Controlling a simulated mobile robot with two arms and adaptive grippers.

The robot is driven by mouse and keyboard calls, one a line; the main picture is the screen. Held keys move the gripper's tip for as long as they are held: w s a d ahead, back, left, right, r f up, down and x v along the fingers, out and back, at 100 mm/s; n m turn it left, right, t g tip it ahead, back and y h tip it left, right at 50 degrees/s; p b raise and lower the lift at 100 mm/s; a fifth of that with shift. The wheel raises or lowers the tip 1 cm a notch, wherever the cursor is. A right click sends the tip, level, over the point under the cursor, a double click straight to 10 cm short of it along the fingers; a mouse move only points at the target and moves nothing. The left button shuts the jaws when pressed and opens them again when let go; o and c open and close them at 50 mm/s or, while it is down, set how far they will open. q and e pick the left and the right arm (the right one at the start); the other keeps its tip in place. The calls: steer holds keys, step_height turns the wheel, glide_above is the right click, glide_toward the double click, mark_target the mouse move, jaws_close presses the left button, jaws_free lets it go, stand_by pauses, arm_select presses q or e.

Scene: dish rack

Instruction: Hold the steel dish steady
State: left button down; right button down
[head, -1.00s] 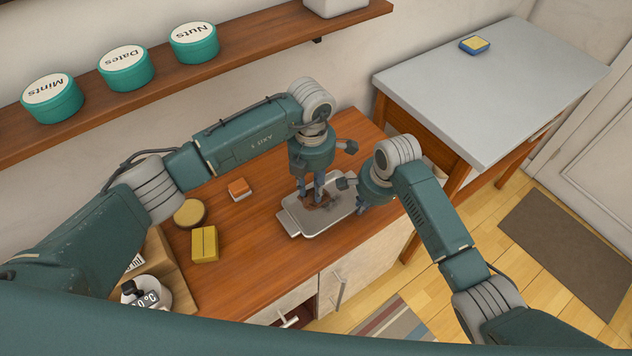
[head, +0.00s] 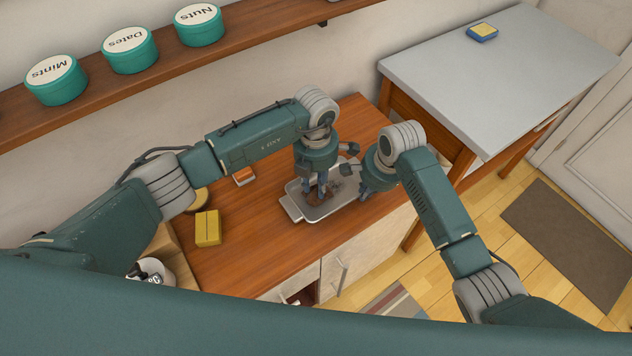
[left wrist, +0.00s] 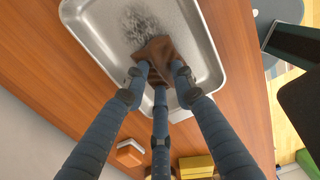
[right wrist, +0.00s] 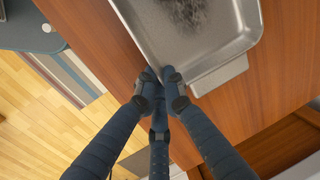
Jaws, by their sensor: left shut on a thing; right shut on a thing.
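The steel dish (head: 292,207) is a shallow rectangular tray with end tabs, flat on the wooden counter. Its inside shows bare in the left wrist view (left wrist: 190,35), with a dark speckled stain (left wrist: 138,24). My right gripper (head: 368,188) is at the dish's right side. In the right wrist view its fingers (right wrist: 158,82) are shut on the dish's rim (right wrist: 139,48), near a corner. The fingers hide the gripped part.
A yellow block (head: 208,228) and an orange-and-white block (head: 243,176) lie left of the dish. A round tan item (head: 196,200) is partly behind my left arm. The counter's front edge is close to the dish. A grey-topped table (head: 490,80) stands at right.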

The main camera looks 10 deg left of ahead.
arm_select(q)
steer(key=shift+f, duration=0.55)
steer(key=shift+w+d, duration=0.1)
stand_by(0.3)
